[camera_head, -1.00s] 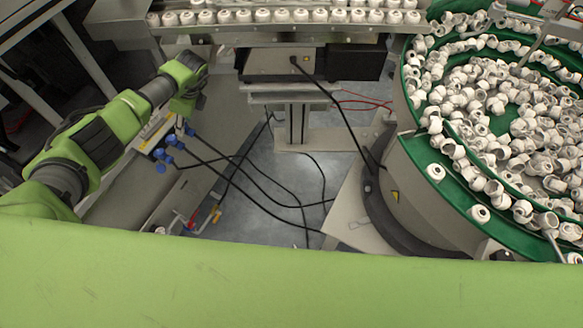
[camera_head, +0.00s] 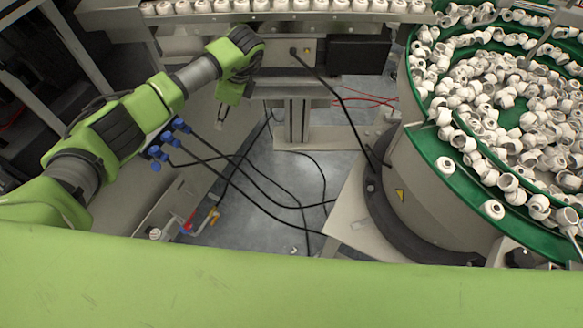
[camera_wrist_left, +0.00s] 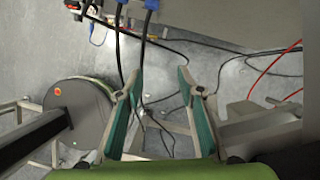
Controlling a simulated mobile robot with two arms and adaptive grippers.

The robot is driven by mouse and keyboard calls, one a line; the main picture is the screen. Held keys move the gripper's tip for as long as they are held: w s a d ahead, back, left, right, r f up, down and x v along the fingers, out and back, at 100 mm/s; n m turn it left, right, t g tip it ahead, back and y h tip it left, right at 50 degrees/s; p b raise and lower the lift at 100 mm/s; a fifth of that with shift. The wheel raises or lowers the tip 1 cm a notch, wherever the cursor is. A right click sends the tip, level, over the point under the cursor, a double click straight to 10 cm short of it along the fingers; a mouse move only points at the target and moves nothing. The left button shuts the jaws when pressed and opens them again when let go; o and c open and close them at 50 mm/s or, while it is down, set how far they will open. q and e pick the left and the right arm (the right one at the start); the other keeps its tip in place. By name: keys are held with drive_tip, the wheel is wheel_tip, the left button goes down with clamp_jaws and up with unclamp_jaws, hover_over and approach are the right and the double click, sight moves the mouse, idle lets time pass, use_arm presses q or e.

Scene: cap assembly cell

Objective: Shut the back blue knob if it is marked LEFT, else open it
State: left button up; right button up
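Three blue knob-like parts stand in a row on the side of the grey bench at left in the head view: the front one (camera_head: 156,158), the middle one (camera_head: 168,139) and the back one (camera_head: 181,125). Black cables run from beside them. No LEFT marking can be read. My left gripper (camera_head: 221,116) hangs to the right of the back one, apart from it. In the left wrist view its two teal fingers (camera_wrist_left: 160,82) are spread with nothing between them; blue parts (camera_wrist_left: 151,4) show at the top edge. My right gripper is not in view.
A red-handled valve (camera_head: 188,222) and a yellow-handled one (camera_head: 212,217) sit low on the bench side. Black cables (camera_head: 270,198) cross the floor. A green bowl feeder (camera_head: 425,140) full of white caps stands right. A rail of caps (camera_head: 280,16) spans the back.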

use_arm(q)
drive_tip(key=s+d+f+m+h, duration=0.1)
drive_tip(key=s+d+f+h, duration=0.2)
drive_tip(key=d, duration=0.3)
drive_tip(key=s+d+f+g+h, duration=0.1)
drive_tip(key=s+d+f+h, duration=0.2)
drive_tip(key=d, duration=0.4)
drive_tip(key=s+d+f+m+g+h+p, duration=0.1)
drive_tip(key=s+d+f+h, duration=0.1)
drive_tip(key=d+f+h, duration=0.2)
drive_tip(key=d, duration=0.2)
drive_tip(key=shift+s+d+f+m+h, duration=0.3)
drive_tip(key=shift+s+f, duration=0.05)
drive_tip(key=shift+s, duration=0.05)
